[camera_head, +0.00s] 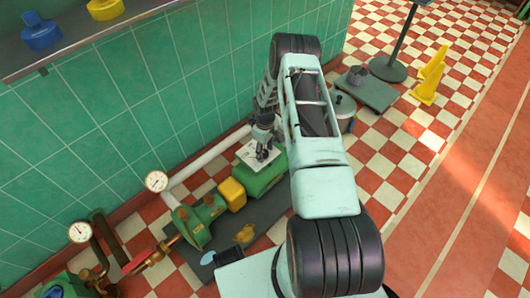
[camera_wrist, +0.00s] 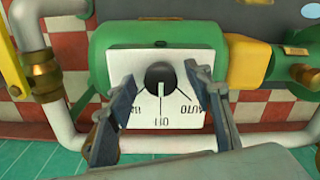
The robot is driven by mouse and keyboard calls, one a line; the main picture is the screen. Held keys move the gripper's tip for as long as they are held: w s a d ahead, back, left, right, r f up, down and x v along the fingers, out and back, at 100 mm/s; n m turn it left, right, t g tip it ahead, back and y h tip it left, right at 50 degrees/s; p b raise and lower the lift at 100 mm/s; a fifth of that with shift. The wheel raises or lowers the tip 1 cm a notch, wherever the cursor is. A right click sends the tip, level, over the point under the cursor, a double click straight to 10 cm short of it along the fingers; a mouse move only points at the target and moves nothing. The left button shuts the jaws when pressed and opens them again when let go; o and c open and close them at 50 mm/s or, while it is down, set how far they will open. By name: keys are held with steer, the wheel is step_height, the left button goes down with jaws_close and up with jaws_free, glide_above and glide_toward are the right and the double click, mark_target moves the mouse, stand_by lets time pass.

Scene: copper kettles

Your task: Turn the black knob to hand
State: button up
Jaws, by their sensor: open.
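The black knob (camera_wrist: 160,75) sits on a white plate (camera_wrist: 143,61) on a green pump housing (camera_wrist: 115,38). In the wrist view the lettering is upside down: AUTO at right, OFF below the knob, and a partly hidden label at left. The knob's white mark appears to point down, toward OFF. My gripper (camera_wrist: 160,84) is open, one finger on each side of the knob, apart from it as far as I can see. In the head view my gripper (camera_head: 263,148) is over the white plate (camera_head: 247,153), and the knob cannot be made out.
A yellow coupling (camera_head: 232,193) joins the housing to a green pump (camera_head: 199,218). A white pipe (camera_head: 212,153) runs along the tiled wall, with gauges (camera_head: 156,181) nearby. Open checkered floor lies to the right.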

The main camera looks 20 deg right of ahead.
steer(key=c, duration=1.2)
steer(key=shift+o, duration=0.2)
steer(key=shift+f, duration=0.1)
steer(key=m+b, duration=0.2)
steer(key=m, duration=0.1)
steer(key=shift+a, duration=0.1)
steer(key=m+b, duration=0.2)
steer(key=m, duration=0.3)
steer(key=shift+m, duration=0.4)
steer(key=shift+a, duration=0.1)
steer(key=o, duration=1.2)
steer(key=shift+c, duration=0.2)
